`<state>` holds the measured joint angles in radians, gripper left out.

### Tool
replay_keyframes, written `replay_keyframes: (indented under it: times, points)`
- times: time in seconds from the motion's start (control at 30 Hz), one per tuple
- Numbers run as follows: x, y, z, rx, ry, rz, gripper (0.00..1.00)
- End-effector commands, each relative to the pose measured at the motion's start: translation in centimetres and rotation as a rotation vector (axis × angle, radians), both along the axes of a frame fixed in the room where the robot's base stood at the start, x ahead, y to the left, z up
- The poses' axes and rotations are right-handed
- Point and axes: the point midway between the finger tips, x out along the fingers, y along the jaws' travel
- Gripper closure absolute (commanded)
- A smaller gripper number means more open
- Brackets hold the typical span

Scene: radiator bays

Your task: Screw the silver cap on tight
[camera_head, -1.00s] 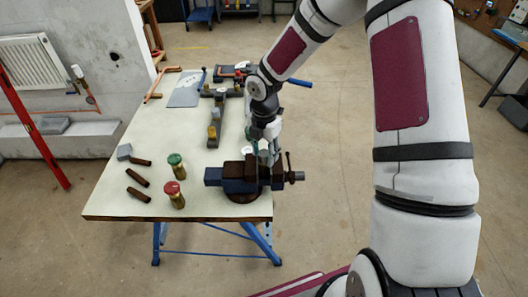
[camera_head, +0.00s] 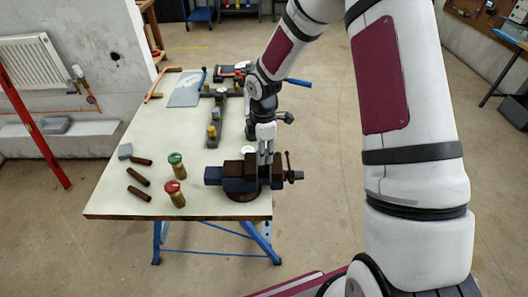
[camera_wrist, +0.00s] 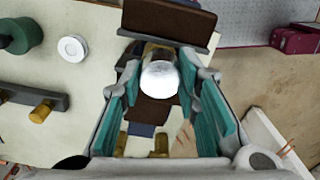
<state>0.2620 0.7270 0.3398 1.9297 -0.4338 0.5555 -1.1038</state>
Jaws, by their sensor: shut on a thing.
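The silver cap (camera_wrist: 159,79) shows as a bright round top in the middle of the wrist view. My gripper (camera_wrist: 160,88) has its teal-padded fingers on both sides of it and is shut on it. In the head view my gripper (camera_head: 266,157) points down at the blue and brown vise (camera_head: 230,180) on the bench's near right part, and the cap cannot be made out there. In the wrist view the vise's brown jaw blocks (camera_wrist: 170,22) lie beyond and below the cap. What is under the cap, and its thread, are hidden.
A green-capped jar (camera_head: 177,166) and a red-capped jar (camera_head: 175,196) stand left of the vise on the bench (camera_head: 150,110). Several brown bars (camera_head: 138,195) lie further left. A grey rail with brass fittings (camera_head: 213,130) and a white disc (camera_head: 248,151) lie behind the vise.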

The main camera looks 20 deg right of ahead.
Motion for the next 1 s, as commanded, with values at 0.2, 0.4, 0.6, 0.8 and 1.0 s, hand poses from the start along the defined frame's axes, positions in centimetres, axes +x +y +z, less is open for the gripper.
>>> replay_keyframes:
  times: [0.2, 0.4, 0.6, 0.8, 1.0]
  points:
    - [-0.11, 0.05, -0.01, -0.001, 0.002, -0.362, 1.0]
    - [-0.1, 0.09, -0.04, -0.001, 0.001, -0.7, 1.0]
    - [-0.09, 0.1, -0.08, -0.002, 0.001, -1.041, 1.0]
    - [-0.09, 0.1, -0.11, -0.001, 0.001, -1.386, 1.0]
    - [-0.09, 0.14, -0.15, -0.001, 0.001, -1.728, 1.0]
